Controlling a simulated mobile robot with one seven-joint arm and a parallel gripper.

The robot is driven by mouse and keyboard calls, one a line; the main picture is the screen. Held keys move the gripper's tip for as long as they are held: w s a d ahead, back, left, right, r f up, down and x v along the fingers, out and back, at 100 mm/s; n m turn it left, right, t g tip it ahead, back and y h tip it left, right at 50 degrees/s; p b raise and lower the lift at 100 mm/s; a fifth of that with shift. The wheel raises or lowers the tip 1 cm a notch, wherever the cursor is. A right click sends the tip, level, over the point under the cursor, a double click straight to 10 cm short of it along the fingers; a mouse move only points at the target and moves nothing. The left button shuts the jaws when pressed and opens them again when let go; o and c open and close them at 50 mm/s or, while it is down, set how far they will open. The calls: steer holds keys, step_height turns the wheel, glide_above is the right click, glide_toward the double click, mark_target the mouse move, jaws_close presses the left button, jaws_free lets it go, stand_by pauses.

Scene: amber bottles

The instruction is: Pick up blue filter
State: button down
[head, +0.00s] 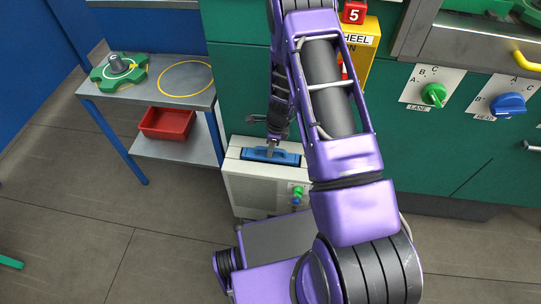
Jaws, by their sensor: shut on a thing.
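The blue filter (262,156) is a flat blue block with a raised handle. It sits at the top of a white box-shaped unit (236,165), and I cannot tell how deep it is in the unit. My gripper (271,150) points down from above and is shut on the filter's handle. The fingertips are small in the head view, and my arm hides part of the unit's right side.
A grey table (180,98) at the left holds a green valve-like part (119,70). A red bin (167,123) rests on its lower shelf. Green cabinets with a green knob (433,94) and a blue knob (508,104) stand at the right.

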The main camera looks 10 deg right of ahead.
step_height(320, 180, up, 18)
steer(key=p, duration=0.3)
stand_by(0.3)
steer(key=s+r+n+g, duration=0.1)
steer(key=s+r+n, duration=0.1)
steer(key=n, duration=0.9)
steer(key=s+r+n+g+h, duration=0.1)
steer(key=s+r+n, duration=0.2)
steer(key=n, duration=0.8)
steer(key=shift+s+r+n+h, duration=0.3)
steer(key=shift+s+r, duration=0.05)
steer(key=shift+s, duration=0.2)
